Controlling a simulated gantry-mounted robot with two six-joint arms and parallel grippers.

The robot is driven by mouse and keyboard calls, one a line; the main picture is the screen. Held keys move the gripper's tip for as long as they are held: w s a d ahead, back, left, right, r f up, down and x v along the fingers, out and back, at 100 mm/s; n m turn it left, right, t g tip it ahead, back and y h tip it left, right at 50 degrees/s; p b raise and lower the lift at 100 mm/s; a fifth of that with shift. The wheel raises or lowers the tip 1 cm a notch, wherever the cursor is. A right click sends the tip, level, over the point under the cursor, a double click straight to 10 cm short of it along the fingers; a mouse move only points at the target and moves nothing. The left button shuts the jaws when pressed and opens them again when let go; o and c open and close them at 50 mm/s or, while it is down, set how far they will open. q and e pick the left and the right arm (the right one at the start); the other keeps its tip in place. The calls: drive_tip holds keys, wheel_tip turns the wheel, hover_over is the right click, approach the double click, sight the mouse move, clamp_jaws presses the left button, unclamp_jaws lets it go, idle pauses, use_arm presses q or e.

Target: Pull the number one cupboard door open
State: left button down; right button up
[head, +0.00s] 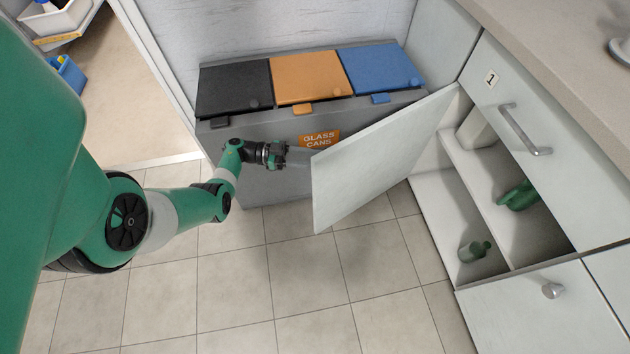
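The cupboard door (375,160), a pale panel, stands swung wide open from the cupboard under the drawer labelled 1 (491,78). The cupboard inside (447,200) shows a shelf, with green items (519,196) and a small greenish bottle (474,251). My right gripper is not in view.
A grey recycling bin (255,140) with black, orange and blue lids stands behind the door, close to my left gripper. A drawer with a bar handle (525,132) is above the cupboard. The tiled floor in front is clear.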

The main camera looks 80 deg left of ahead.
use_arm(q)
drive_tip(key=shift+s+a+m+g+h+b, duration=0.1)
drive_tip(key=shift+a+m+g+h+b, duration=0.25)
drive_tip(key=shift+a+b, duration=0.95)
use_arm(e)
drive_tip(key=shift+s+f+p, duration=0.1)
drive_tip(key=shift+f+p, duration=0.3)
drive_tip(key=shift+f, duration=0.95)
use_arm(q)
drive_tip(key=shift+a, duration=0.35)
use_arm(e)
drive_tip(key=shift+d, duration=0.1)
use_arm(q)
drive_tip(key=c, duration=0.8)
unclamp_jaws()
drive_tip(key=shift+c, duration=0.2)
drive_tip(key=o, duration=0.4)
drive_tip(key=shift+w+r, duration=0.2)
drive_tip(key=shift+w, duration=0.45)
drive_tip(key=shift+c, duration=0.2)
drive_tip(key=shift+s, duration=0.15)
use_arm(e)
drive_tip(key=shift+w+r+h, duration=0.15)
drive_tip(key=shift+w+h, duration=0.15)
use_arm(q)
drive_tip(key=shift+a, duration=0.15)
